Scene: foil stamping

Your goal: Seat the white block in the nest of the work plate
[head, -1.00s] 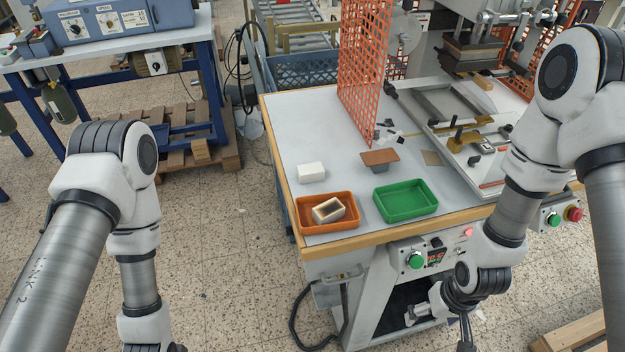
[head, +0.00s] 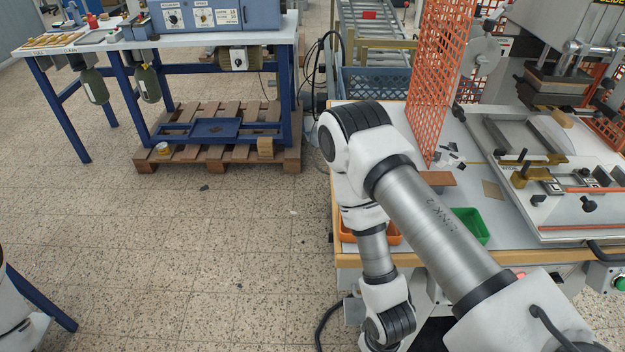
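The white block is not visible now; one of my arms crosses the part of the table where it stood in the earlier frame. A flat grey work plate (head: 566,208) with brass-coloured clamps lies on the press at the right. I cannot make out its nest. Neither of my grippers shows; the arm in the middle runs out at the bottom edge before its gripper.
An orange tray (head: 346,234) and a green tray (head: 474,223) are partly behind my arm. A brown plate (head: 437,178) lies near an orange mesh guard (head: 437,80). A blue-legged bench (head: 128,106) and wooden pallet (head: 212,156) stand left. Floor between is open.

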